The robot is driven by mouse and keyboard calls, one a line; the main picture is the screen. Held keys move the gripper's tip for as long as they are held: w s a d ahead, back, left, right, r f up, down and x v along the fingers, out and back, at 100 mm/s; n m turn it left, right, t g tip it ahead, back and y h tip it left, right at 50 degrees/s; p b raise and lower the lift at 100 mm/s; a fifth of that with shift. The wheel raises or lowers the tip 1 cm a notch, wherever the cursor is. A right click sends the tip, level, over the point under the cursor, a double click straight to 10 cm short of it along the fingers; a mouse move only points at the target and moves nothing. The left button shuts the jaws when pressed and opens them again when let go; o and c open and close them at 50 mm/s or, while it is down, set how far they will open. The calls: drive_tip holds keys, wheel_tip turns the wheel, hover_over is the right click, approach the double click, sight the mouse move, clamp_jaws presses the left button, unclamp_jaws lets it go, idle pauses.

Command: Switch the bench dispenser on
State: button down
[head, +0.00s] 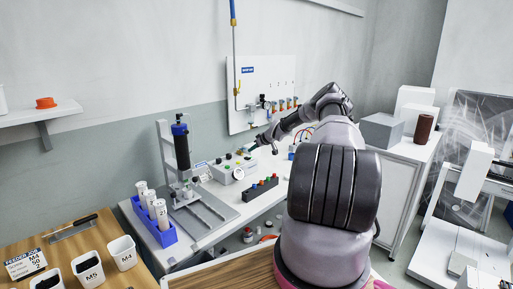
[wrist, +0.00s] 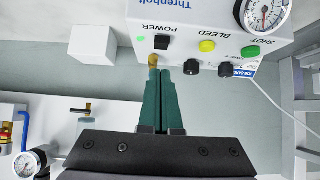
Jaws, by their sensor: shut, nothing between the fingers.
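The bench dispenser is a white box (head: 226,175) on the bench in the head view. Its front panel (wrist: 180,22) appears upside down in the wrist view. The panel has a black POWER rocker switch (wrist: 161,42), a small green indicator (wrist: 140,38) beside it, a yellow BLEED button (wrist: 207,46) and a green SHOT button (wrist: 250,51). My gripper (wrist: 164,72) is shut and empty, its green fingers pointing at the panel close to the switch. I cannot tell whether they touch the panel. In the head view my gripper (head: 254,147) is small beside the dispenser.
A dispensing stand (head: 180,150) and a blue rack of white tubes (head: 165,234) stand left. A black button strip (head: 261,188) lies in front.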

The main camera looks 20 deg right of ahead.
drive_tip(key=v, duration=0.5)
idle(0.4)
